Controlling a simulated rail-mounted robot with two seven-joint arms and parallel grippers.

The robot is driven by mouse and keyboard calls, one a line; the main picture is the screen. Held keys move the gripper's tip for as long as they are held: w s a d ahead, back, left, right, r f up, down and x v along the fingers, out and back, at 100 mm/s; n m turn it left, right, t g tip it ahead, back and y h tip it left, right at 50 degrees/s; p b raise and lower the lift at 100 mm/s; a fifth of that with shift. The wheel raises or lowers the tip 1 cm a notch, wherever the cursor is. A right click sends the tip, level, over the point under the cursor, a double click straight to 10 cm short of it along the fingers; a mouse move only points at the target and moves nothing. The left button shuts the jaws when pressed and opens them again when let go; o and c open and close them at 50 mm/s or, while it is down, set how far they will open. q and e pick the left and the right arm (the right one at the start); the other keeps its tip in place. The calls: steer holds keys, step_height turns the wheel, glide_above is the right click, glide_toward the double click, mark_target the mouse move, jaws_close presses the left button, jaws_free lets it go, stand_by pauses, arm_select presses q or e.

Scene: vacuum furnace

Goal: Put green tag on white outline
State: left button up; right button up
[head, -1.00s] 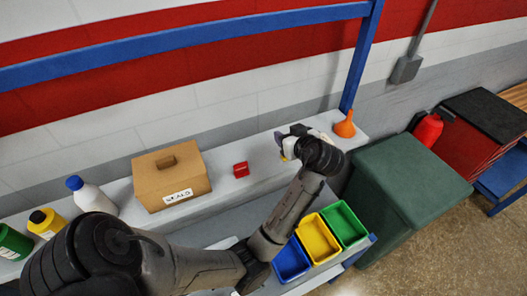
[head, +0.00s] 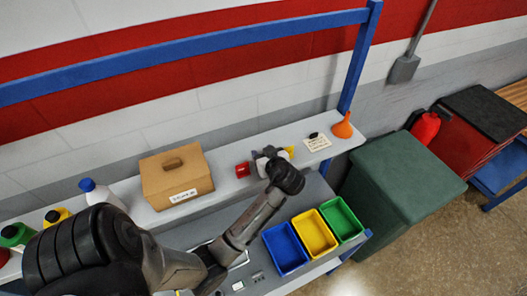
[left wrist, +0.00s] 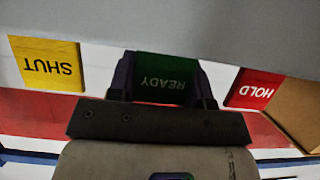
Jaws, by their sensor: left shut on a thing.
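The green tag (left wrist: 166,78), lettered READY, stands between the two fingers of my left gripper (left wrist: 164,88) in the left wrist view. The gripper is shut on it. In the head view my left gripper (head: 268,155) is at the shelf between the red tag (head: 243,169) and the yellow tag (head: 290,151), and it hides the green tag. In the left wrist view the yellow tag (left wrist: 48,63) reads SHUT and the red tag (left wrist: 253,89) reads HOLD. I cannot clearly make out the white outline. My right gripper is not in view.
A brown box (head: 176,180) and bottles stand left on the shelf (head: 225,187). A paper note (head: 318,142), a small dark item (head: 313,134) and an orange funnel (head: 342,127) are at its right. Blue (head: 285,250), yellow (head: 315,235) and green (head: 342,220) bins sit below.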

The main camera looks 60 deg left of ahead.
arm_select(q)
steer(key=shift+f, duration=0.2)
steer(key=o, duration=0.9)
